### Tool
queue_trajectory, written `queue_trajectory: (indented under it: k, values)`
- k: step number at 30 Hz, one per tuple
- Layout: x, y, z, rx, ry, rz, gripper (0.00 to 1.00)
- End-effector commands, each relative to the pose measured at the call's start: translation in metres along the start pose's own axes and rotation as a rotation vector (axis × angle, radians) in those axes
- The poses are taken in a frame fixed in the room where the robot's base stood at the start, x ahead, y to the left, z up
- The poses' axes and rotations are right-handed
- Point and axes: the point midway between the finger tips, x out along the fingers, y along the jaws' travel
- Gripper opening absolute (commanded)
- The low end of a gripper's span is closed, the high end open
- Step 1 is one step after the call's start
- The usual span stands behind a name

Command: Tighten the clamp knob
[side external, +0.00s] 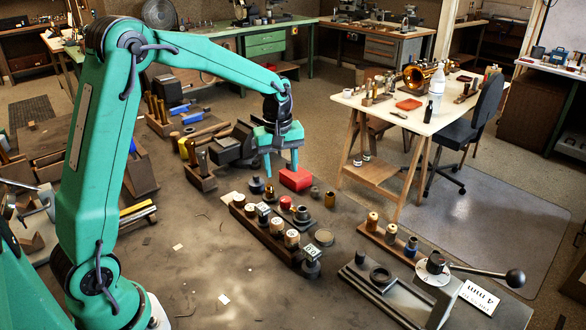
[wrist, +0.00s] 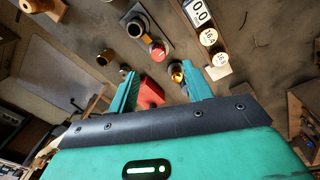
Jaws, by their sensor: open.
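My gripper (side external: 281,168) is open, with its teal fingers pointing down above the bench, behind and left of a red block (side external: 295,179). In the wrist view the fingers of my gripper (wrist: 160,78) are spread with nothing held between them. The red block (wrist: 150,92) shows beside the left finger. A small red knob (side external: 286,203) stands on a dark base; in the wrist view this red knob (wrist: 157,51) lies beyond the fingertips, apart from them. I cannot tell which is the clamp knob.
A dark rack (side external: 265,236) holds several labelled cylinders in front of my gripper. A brass cup (wrist: 177,72) stands near the right finger. A vise (side external: 230,148) stands to the left. A white table (side external: 400,110) with a brass horn (side external: 425,75) stands behind. The front-left bench is mostly clear.

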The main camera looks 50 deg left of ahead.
Motion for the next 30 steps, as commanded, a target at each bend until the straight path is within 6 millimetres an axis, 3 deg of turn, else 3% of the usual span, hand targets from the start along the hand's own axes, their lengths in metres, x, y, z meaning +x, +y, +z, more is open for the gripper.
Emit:
queue_trajectory:
  k: [3, 9, 23, 30]
  values:
    - [0.025, 0.007, -0.013, -0.080, -0.018, -0.029, 0.50]
    - [0.049, 0.013, -0.025, -0.167, -0.033, -0.056, 0.50]
    - [0.060, 0.014, -0.027, -0.189, -0.036, -0.062, 0.50]
    - [0.082, 0.012, -0.026, -0.188, -0.038, -0.065, 0.50]
